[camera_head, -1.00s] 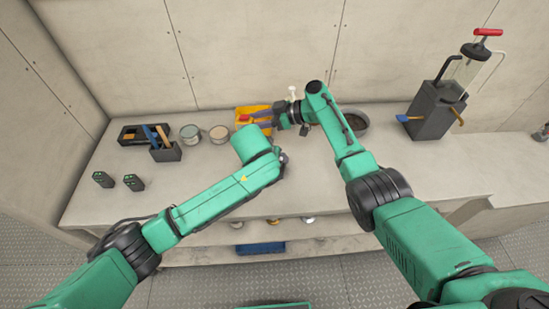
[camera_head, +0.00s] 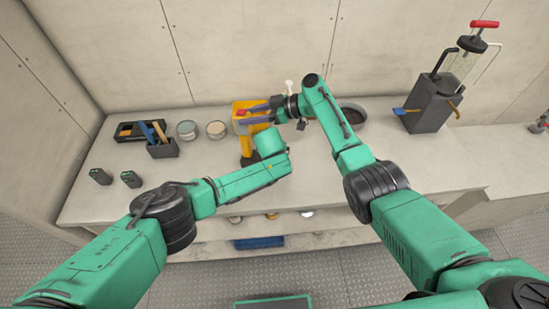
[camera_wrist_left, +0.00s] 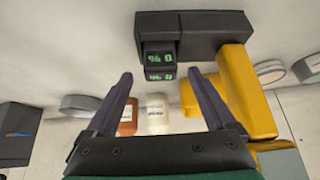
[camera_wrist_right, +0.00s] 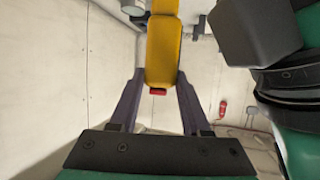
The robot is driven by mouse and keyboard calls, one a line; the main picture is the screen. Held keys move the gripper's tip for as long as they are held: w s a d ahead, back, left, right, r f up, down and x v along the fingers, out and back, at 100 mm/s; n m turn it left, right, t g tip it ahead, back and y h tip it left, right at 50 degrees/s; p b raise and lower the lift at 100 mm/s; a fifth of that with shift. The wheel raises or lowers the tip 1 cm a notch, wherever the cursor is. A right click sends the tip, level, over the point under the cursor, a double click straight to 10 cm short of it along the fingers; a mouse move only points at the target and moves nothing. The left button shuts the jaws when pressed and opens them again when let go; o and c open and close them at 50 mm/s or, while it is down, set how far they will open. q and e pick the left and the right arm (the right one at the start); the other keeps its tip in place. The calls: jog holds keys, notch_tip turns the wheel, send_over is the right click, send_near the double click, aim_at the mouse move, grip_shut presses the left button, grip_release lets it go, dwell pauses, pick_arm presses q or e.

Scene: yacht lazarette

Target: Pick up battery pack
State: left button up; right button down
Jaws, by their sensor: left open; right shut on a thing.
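A yellow power tool (camera_head: 246,142) with a dark foot (camera_head: 250,160) stands roughly upright above the bench. My right gripper (camera_head: 243,113) is shut on its yellow body, also between the fingers in the right wrist view (camera_wrist_right: 162,55); a red part shows there. In the left wrist view a dark block (camera_wrist_left: 205,30) at the tool's foot bears a battery pack (camera_wrist_left: 160,58) with green digits. My left gripper (camera_wrist_left: 160,78) is open and empty, its fingers spread below the digits, apart from the block. In the head view its fingers are hidden behind its own arm.
Two small dark units (camera_head: 100,176) with green lights stand at the bench's left. Behind are a dark tray (camera_head: 128,135), a tool holder (camera_head: 165,149) and two tins (camera_head: 187,130). A dark bowl (camera_head: 352,113) and pump (camera_head: 432,105) are right.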

pick_arm(q)
grip_shut()
dwell(0.3)
